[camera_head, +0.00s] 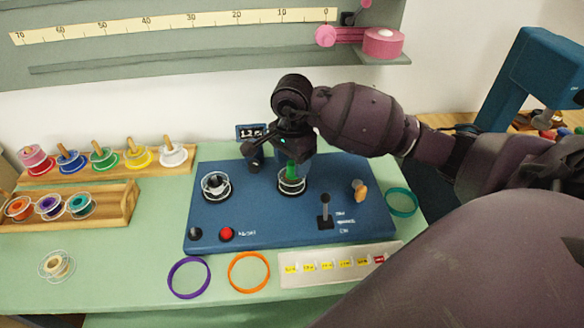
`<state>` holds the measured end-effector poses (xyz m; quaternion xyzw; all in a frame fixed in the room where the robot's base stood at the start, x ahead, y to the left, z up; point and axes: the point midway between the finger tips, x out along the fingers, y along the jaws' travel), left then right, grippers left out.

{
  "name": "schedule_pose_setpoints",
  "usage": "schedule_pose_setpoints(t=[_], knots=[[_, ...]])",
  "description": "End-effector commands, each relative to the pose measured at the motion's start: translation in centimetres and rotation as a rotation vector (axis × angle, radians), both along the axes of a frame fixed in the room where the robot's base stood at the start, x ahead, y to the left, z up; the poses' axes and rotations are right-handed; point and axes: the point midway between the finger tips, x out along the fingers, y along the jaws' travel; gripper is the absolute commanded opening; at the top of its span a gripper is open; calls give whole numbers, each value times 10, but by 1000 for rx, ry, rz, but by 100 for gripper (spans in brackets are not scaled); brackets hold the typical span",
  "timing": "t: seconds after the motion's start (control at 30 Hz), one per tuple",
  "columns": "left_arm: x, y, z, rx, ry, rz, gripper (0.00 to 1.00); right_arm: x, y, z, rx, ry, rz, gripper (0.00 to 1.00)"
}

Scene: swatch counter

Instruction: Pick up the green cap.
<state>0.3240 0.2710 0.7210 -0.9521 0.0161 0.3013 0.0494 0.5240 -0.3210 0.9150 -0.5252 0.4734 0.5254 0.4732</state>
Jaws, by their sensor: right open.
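The green cap (292,170) stands upright at the back middle of the blue panel (260,222), inside a clear ring-like spool (291,186). Its top is partly hidden by my right gripper. My right gripper (277,158) comes in from the right and is open, with its fingers just above and around the back of the cap. I cannot tell whether a finger touches the cap. My left gripper is not in view.
The panel also bears a second spool (215,186), a red button (226,234), a black lever (325,212) and an orange-tipped knob (359,190). Wooden racks with coloured spools (100,160) stand at left. Purple (189,278) and orange (248,272) rings lie in front.

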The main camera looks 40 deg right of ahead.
Motion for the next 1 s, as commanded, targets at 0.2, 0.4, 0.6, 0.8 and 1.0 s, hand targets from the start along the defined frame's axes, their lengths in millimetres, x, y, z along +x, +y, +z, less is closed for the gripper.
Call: schedule_pose_setpoints(t=[0.2,0.4,0.6,0.8,1.0], knots=[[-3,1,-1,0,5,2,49,0,0,1,0,0,0,41],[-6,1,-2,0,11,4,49,0,0,1,0,0,0,10],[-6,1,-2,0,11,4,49,0,0,1,0,0,0,3],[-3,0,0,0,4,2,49,0,0,4,-1,-1,0,3],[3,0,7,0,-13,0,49,1,-1,30,-3,-6,1,3]])
